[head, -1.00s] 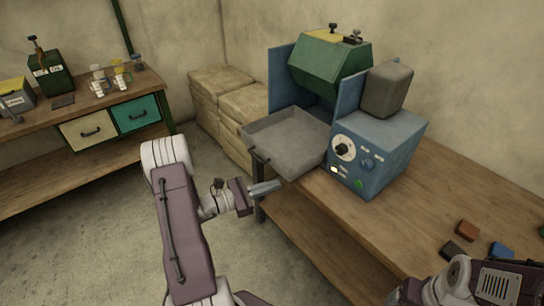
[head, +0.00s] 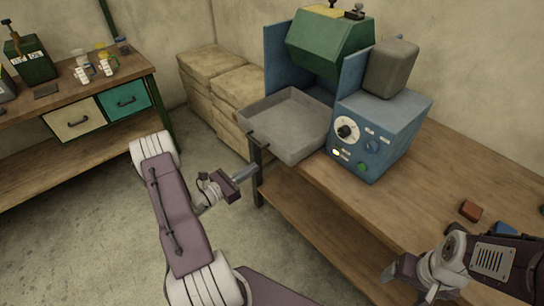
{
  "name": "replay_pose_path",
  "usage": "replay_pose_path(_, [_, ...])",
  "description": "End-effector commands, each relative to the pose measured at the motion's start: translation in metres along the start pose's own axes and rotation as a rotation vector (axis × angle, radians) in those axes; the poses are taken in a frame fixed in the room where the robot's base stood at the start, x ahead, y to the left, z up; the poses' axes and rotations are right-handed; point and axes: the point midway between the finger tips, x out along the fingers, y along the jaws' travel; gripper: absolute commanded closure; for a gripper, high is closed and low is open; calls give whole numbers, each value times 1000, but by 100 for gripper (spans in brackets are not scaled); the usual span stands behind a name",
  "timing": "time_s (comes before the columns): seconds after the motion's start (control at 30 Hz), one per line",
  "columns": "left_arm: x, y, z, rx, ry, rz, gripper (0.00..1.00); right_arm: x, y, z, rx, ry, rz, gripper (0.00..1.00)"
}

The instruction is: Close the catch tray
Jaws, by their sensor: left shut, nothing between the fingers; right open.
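The grey catch tray (head: 290,128) sticks out to the left from the blue machine (head: 385,130), under its green hood (head: 328,45). A dark handle shows on the tray's front left edge. My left gripper (head: 250,171) is shut and empty, just below and left of the tray's near left corner. Its fingertips look close to the tray, but I cannot tell whether they touch it. My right gripper (head: 398,280) is at the lower right, over the table's front edge, away from the tray. Its fingers show only partly.
The wooden table (head: 440,170) is clear in front of the machine. A reddish block (head: 470,210) and a blue block (head: 505,228) lie at its right. A workbench with drawers (head: 75,122) stands at the left.

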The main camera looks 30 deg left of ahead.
Motion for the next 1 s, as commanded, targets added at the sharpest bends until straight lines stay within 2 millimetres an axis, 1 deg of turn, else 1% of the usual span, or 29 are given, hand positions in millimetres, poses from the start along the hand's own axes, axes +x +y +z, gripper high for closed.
replay_pose_path(0.03, [12, -2, 1, 0, -1, -7, 100, -1, 0, 0, 0, 0, 0, 24])
replay_pose_path(0.2, [49, -2, 0, 1, 0, -6, 100, -2, 0, 0, 0, 0, 0, 24])
replay_pose_path(0.3, [68, -2, 0, 1, 0, -5, 100, -3, 0, 0, 0, 0, 0, 24])
replay_pose_path(0.43, [86, -1, 0, 1, -1, -2, 100, -4, 0, 0, 0, 0, 0, 24])
replay_pose_path(0.6, [96, 0, 0, -1, 0, 0, 100, -4, 0, 0, 0, 0, 0, 24])
replay_pose_path(1.0, [97, 0, 0, -1, 0, 0, 100, -4, 0, 0, 0, 0, 0, 24])
